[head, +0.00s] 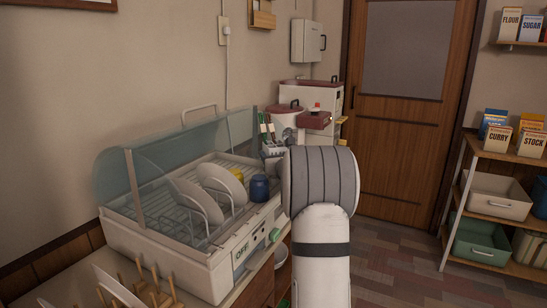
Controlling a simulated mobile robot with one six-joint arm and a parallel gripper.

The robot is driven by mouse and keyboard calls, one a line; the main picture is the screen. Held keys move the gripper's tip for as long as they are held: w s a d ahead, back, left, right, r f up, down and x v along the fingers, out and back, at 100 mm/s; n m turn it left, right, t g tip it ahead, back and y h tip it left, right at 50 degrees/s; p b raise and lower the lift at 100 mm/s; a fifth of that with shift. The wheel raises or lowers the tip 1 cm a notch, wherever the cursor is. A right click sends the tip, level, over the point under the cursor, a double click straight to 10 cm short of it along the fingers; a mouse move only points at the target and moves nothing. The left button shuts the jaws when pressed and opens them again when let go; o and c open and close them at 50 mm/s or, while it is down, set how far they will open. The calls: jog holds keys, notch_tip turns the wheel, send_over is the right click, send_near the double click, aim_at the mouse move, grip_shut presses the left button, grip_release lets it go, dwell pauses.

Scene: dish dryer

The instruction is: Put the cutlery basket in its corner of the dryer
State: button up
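The dish dryer (165,262) stands on the counter at the left, a white body with a clear bluish cover and a wire rack inside. The cutlery basket (272,151) shows as a small grey holder at the dryer's far right end, partly hidden by my arm. Red and green handles (262,127) stand upright in it. I cannot tell whether it rests in the dryer or is held above it. My white and grey arm fills the middle of the view and hides my gripper, so its fingers do not show.
White plates (221,183), a blue cup (259,188) and a yellow cup (237,174) are in the rack. A wooden peg rack (157,290) stands in front of the dryer. A shelf (459,205) with boxes and bins is at the right. Floor between is clear.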

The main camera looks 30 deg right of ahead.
jog(key=shift+f+b, duration=0.3)
jog(key=shift+b, duration=0.05)
jog(key=o, duration=1.1)
jog(key=shift+r, duration=0.2)
jog(key=shift+r+p, duration=0.65)
jog(key=shift+p, duration=0.45)
jog(key=b+v, duration=0.1)
jog(key=v, duration=1)
jog(key=shift+s+a+f, duration=0.1)
jog(key=shift+s+f, duration=0.05)
jog(key=shift+s, duration=0.35)
jog(key=shift+s+f, duration=0.1)
